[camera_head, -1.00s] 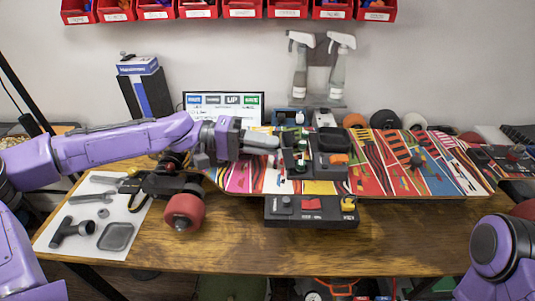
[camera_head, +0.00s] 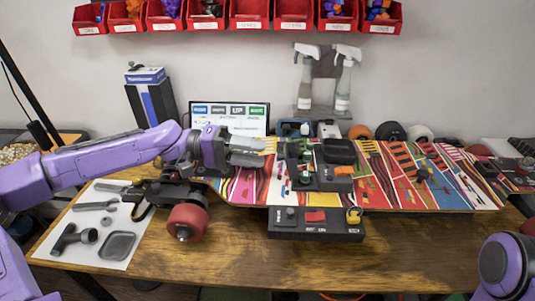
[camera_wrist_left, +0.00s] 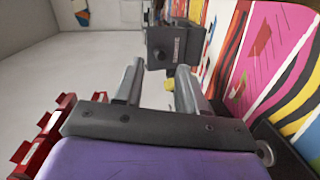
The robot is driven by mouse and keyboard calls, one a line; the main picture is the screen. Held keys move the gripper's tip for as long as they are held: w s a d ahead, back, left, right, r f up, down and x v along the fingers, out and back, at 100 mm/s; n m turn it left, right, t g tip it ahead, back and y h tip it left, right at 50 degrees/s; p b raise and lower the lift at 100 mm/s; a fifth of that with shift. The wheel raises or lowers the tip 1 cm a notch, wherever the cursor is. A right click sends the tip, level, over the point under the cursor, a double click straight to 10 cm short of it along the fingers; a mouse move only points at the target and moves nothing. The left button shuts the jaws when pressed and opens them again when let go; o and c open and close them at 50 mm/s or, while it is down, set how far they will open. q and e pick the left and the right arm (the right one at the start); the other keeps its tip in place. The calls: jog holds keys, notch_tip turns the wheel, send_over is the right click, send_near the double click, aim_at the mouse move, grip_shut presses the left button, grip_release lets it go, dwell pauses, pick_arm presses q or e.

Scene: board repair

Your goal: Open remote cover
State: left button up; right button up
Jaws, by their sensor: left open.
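A black control box (camera_head: 329,184) with an orange button, a green part and a dark tray-like recess sits on the colourful skateboard deck (camera_head: 390,170). A second black box (camera_head: 292,232) with a red switch and a yellow part sits at the deck's front edge. I cannot tell which part is the remote cover. My left gripper (camera_head: 264,152) is open and empty, just left of the deck box, over the deck. In the left wrist view its fingers (camera_wrist_left: 158,80) are spread, and a dark box (camera_wrist_left: 178,45) with a round knob is beyond them. My right gripper is out of view.
A red wheel (camera_head: 187,222) is at the board's left end. A white sheet (camera_head: 60,245) with tools lies at the table's left. Spray bottles (camera_head: 343,85) stand behind the board, and red bins (camera_head: 250,14) hang above. The front table strip is mostly clear.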

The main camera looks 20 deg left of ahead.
pick_arm(q)
jog(key=v, duration=0.6)
jog(key=shift+a, duration=0.25)
jog(key=shift+s+a, duration=0.1)
jog(key=shift+a, duration=0.05)
